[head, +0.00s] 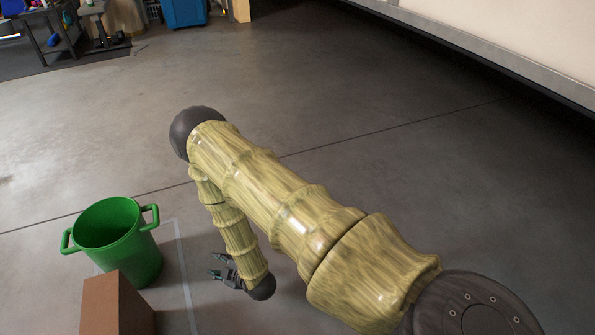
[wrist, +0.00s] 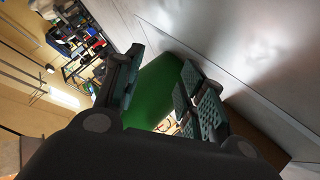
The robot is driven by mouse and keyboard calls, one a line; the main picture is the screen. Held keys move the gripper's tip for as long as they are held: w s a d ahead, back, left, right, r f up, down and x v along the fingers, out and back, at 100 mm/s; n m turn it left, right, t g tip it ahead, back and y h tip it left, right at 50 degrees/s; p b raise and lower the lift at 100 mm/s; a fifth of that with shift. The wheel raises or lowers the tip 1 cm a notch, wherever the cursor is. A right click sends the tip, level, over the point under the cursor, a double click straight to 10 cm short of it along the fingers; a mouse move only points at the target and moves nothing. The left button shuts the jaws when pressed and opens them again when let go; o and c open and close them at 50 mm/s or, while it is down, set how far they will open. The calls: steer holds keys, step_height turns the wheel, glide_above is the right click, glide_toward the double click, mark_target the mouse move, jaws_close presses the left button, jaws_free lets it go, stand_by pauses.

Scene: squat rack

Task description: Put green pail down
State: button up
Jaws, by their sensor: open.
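The green pail (head: 130,257) stands upright on the floor at the lower left of the head view, with a handle on each side of its rim. My gripper (head: 217,265) is to the right of the pail, apart from it and low over the floor. In the wrist view the pail's green side (wrist: 155,92) shows beyond and between the open fingers of my gripper (wrist: 160,90). Nothing is held between the fingers. The pail's lower front is hidden behind a box in the head view.
A brown box (head: 112,305) stands in front of the pail. A light line (head: 184,262) marks the floor beside it. A dark bench or rack (head: 55,38) and a blue bin (head: 183,12) are far off at the top left. The middle floor is clear.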

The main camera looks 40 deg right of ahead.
steer(key=s+d+r+m+g+h, duration=0.1)
steer(key=s+m+g, duration=0.4)
steer(key=s, duration=1.3)
steer(key=s+d+r+m+g+h, duration=0.1)
steer(key=s+m+g, duration=0.5)
steer(key=s, duration=1.2)
steer(key=shift+s+d+r+g+h, duration=0.2)
steer(key=shift+d+r+g+h, duration=0.25)
steer(key=shift+d+g, duration=0.4)
steer(key=shift+d, duration=0.2)
